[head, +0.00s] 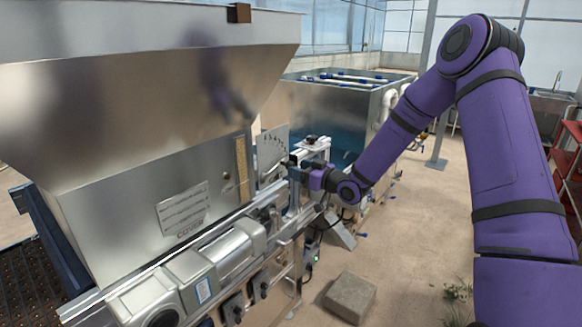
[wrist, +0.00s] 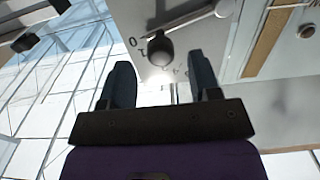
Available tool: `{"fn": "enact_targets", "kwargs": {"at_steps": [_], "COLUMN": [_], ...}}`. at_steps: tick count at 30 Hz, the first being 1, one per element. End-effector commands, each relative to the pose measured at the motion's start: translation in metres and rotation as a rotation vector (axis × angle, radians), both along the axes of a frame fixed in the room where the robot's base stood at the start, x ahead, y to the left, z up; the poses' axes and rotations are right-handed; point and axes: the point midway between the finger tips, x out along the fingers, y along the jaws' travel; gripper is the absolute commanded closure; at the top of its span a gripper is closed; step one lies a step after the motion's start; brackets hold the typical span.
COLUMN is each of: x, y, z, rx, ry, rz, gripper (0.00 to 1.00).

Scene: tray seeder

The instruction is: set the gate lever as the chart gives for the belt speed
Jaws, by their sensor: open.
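The gate lever shows in the wrist view as a thin rod ending in a dark round knob (wrist: 160,51). Its pivot is at the upper right. The knob lies near the marks 0 and 1 on a pale scale plate (wrist: 125,14); other numerals are partly hidden. My gripper (wrist: 162,66) is open, with the knob just ahead of the fingertips, lined up with the gap. No contact is visible. In the head view my gripper (head: 296,166) is beside the scale plate (head: 272,148); the lever is hard to make out there. A printed sheet (head: 184,210) is on the hopper front, its text unreadable.
The metal hopper (head: 110,120) fills the left. Below it run a rail, a motor housing (head: 226,250) and black knobs (head: 235,306). A steel tank (head: 320,110) stands behind. A grey block (head: 350,297) lies on the floor, which is mostly clear to its right.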

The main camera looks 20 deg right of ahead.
Motion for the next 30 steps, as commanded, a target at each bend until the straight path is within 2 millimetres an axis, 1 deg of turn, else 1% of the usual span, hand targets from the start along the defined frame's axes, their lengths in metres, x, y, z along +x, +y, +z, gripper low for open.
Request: {"fn": "enact_targets", "kwargs": {"at_steps": [3,9,20,21,23,24,26,27,28,30], "x": [0.015,0.029,0.032,0.032,0.032,0.032,0.032,0.032,0.032,0.032], "y": [0.011,0.021,0.023,0.023,0.023,0.023,0.023,0.023,0.023,0.023], "z": [0.0,-0.001,0.0,0.0,0.0,0.0,0.0,0.0,0.0,0.0], "rx": [0.001,0.0,-0.001,-0.001,-0.001,-0.001,-0.001,-0.001,-0.001,-0.001], "ry": [-0.001,0.001,0.001,0.001,0.001,0.001,0.001,0.001,0.001,0.001], "rz": [0.001,-0.001,-0.001,-0.001,-0.001,-0.001,-0.001,-0.001,-0.001,-0.001], "gripper": [0.43,0.43,0.43,0.52,0.66,0.75,0.89,0.98,1.0,1.0]}}
